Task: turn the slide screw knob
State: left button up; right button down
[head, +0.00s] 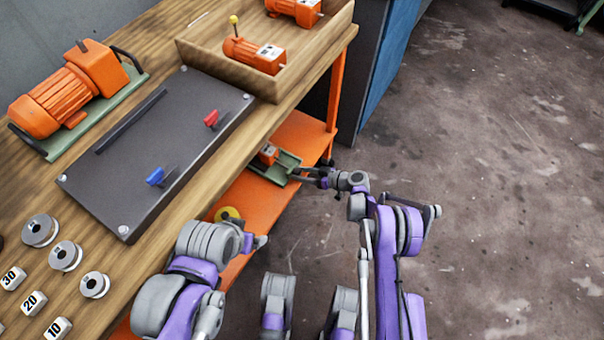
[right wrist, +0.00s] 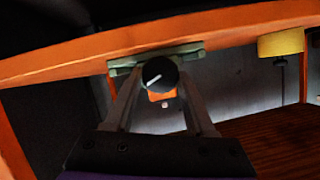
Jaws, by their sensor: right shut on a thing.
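The slide screw knob (right wrist: 159,74) is round and black with a white line slanting up to the right in the right wrist view. My right gripper (right wrist: 158,86) has one finger on each side of it and is shut on it. In the head view my right gripper (head: 298,176) reaches the small unit (head: 283,166) with an orange motor and green base on the lower orange shelf; the knob cannot be made out there. My left gripper (head: 256,242) is beside the bench's front edge, away from the unit; its jaws are too unclear to judge.
The wooden bench top (head: 150,50) carries a large orange motor (head: 70,92), a dark panel (head: 165,135) with red and blue levers, a wooden tray (head: 215,72) of motors, and several weights. An orange leg (head: 337,90) stands near the unit. The floor (head: 480,200) at right is open.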

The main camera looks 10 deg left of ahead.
jog(key=shift+m, duration=0.4)
dwell(0.3)
jog(key=shift+c, duration=1.2)
grip_release()
jog(key=shift+d, duration=0.1)
jog(key=p+v, duration=0.2)
jog(key=v, duration=0.8)
jog(key=shift+d, duration=0.4)
jog(key=shift+w, duration=0.15)
